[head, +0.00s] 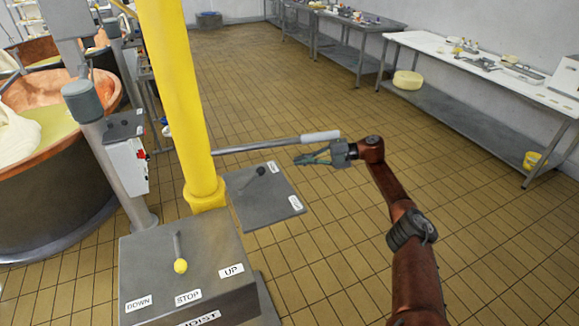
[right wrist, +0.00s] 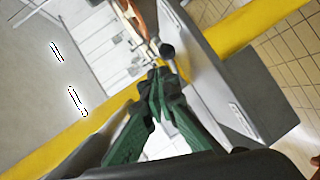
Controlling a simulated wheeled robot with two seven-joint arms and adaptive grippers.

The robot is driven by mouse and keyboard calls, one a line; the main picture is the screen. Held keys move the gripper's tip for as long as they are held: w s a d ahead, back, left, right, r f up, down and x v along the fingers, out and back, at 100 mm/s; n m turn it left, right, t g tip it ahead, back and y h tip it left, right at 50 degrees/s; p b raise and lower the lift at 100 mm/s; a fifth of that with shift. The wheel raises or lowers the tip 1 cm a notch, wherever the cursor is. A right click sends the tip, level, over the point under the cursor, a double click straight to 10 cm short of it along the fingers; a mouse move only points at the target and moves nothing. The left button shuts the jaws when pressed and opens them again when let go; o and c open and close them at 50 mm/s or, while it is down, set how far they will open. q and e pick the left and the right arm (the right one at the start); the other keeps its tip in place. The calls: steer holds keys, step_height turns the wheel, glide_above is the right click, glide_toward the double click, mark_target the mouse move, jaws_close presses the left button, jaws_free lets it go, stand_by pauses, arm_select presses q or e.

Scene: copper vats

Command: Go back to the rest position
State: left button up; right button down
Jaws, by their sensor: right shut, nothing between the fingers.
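My right gripper (head: 300,160) is at the end of the rust-brown right arm, which reaches in from the lower right of the head view. Its fingers are shut and empty, just below a white-handled bar (head: 320,136); I cannot tell whether they touch it. In the right wrist view the green fingers (right wrist: 160,75) meet at their tips, near a dark round knob (right wrist: 167,50). The hoist box (head: 190,285) stands lower left, with a yellow-knobbed lever (head: 181,266) above the STOP label. My left gripper is not in view.
A yellow post (head: 178,95) rises behind the hoist box. A grey panel with a black-knobbed lever (head: 260,171) lies beside it. A copper vat (head: 45,85) stands at the left. Long tables (head: 470,70) line the right wall.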

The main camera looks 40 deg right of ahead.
steer(key=shift+s+d+r, duration=0.15)
steer(key=shift+s+d, duration=0.05)
steer(key=shift+d, duration=0.25)
steer(key=shift+s+d+r, duration=0.1)
steer(key=shift+s+d, duration=0.05)
steer(key=shift+d, duration=0.3)
